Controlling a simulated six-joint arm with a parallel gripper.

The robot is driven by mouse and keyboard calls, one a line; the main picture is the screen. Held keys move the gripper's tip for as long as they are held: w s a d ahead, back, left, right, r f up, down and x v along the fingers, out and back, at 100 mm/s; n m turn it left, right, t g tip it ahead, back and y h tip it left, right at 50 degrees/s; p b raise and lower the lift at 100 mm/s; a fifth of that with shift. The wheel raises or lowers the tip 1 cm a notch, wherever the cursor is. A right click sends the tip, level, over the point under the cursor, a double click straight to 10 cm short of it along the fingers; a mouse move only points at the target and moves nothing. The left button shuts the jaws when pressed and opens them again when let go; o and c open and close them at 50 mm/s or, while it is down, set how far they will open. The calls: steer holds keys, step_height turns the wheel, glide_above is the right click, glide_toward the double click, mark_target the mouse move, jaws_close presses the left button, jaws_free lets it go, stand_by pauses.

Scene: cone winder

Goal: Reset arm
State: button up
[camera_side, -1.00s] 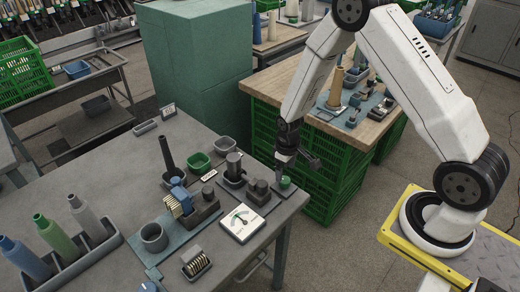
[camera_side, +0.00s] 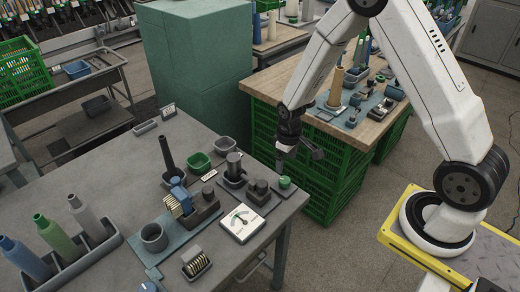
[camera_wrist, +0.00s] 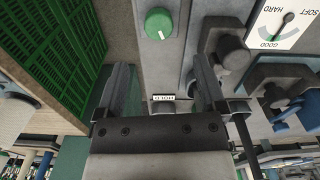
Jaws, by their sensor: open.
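My gripper (camera_side: 282,163) hangs above the right edge of the grey bench (camera_side: 110,172), clear of the things on it. In the wrist view my gripper (camera_wrist: 160,72) shows two dark fingers spread wide with nothing between them. A green knob (camera_side: 285,182) sits on the bench corner just below the gripper. In the wrist view the green knob (camera_wrist: 158,24) has a white mark and lies ahead of the fingertips, apart from them. A small label reading HOLD (camera_wrist: 162,98) shows between the fingers.
Bottle-shaped cones (camera_side: 60,239) stand in a tray at left. A wooden table (camera_side: 300,82) with green crates (camera_side: 330,182) stands behind.

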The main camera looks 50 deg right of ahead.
steer(key=s+a+r+m+t, duration=0.1)
steer(key=s+a+r, duration=0.4)
steer(key=s+r, duration=0.6)
steer(key=shift+a+r+t, duration=0.15)
steer(key=shift+r+t, duration=0.65)
steer(key=shift+r, duration=0.65)
steer(key=shift+a, duration=0.1)
steer(key=w+a+f, duration=0.2)
steer(key=w+a, duration=0.9)
steer(key=a, duration=0.1)
steer(key=shift+w+a+f, duration=0.25)
steer(key=shift+a, duration=0.15)
steer(key=shift+f, duration=0.15)
steer(key=s+x, duration=0.1)
steer(key=x, duration=0.5)
steer(key=shift+s+f, duration=0.15)
steer(key=shift+f, duration=0.35)
stand_by(1.2)
